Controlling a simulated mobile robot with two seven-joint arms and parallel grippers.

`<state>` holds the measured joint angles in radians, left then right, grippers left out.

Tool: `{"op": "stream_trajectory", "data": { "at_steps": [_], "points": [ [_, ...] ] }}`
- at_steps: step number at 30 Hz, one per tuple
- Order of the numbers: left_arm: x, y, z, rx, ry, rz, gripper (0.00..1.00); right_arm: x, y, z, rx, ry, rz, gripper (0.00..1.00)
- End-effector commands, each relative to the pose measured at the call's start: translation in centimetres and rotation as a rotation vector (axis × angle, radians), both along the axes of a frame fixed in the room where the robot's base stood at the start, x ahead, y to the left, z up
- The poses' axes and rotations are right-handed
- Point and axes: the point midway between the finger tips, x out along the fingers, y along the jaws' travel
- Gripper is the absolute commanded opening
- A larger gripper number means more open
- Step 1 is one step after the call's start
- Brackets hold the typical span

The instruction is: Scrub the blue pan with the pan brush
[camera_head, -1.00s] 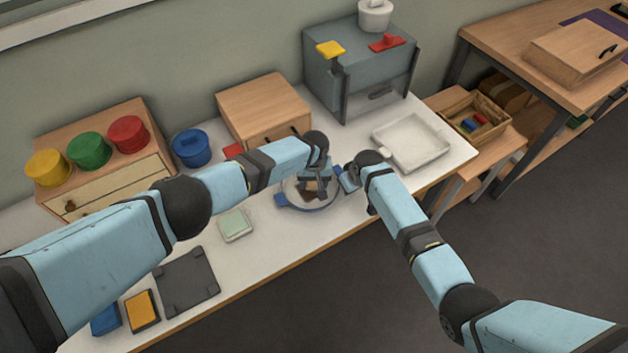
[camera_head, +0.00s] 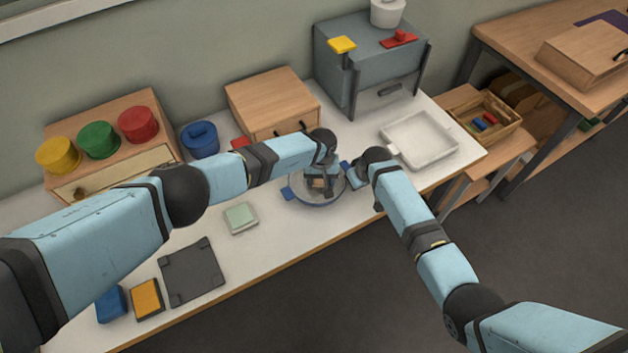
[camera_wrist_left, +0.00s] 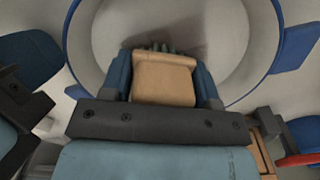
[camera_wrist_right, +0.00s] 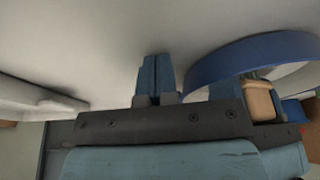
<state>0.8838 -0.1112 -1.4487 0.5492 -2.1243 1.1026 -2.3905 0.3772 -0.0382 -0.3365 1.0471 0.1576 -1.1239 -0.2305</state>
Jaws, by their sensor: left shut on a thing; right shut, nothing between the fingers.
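The blue pan (camera_head: 318,205) is a round dish with a blue rim and pale inside, standing on the white table; its rim also shows in the left wrist view (camera_wrist_left: 84,55) and the right wrist view (camera_wrist_right: 230,62). My left gripper (camera_head: 320,188) is over the pan, shut on the pan brush, a wooden block (camera_wrist_left: 163,80) with green bristles at its far edge. The brush is within the rim; whether its bristles touch the bottom is hidden. My right gripper (camera_wrist_right: 157,75) is shut and empty, just outside the pan's right side; contact with the rim is unclear.
A white tray (camera_head: 452,154) stands to the right, a pale green block (camera_head: 241,218) to the left. A dark flat plate (camera_head: 192,272) lies near the front edge. Behind are a blue lidded pot (camera_head: 200,140), a wooden box (camera_head: 272,100) and a grey cabinet (camera_head: 350,60).

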Motion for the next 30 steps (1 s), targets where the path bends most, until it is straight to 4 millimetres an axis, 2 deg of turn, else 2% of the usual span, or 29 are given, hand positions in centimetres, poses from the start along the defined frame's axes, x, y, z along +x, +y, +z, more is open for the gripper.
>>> {"op": "stream_trajectory", "data": {
  "at_steps": [4,10,21,30],
  "points": [
    [0.3,-0.7,0.0,0.0,0.0,0.0,0.36,0.0,0.0,0.0,0.0,0.0,0.0,0.0],
    [0.4,-0.6,-0.3,0.0,0.0,0.0,0.36,0.0,0.0,0.0,0.0,0.0,0.0,0.0],
    [-1.0,2.0,-0.1,0.001,-0.001,0.0,0.36,0.0,0.0,0.0,0.0,0.0,0.0,0.0],
    [-1.4,2.5,0.0,0.001,0.0,0.001,0.36,0.0,0.0,0.0,0.0,0.0,0.0,0.0]
  ]
}}
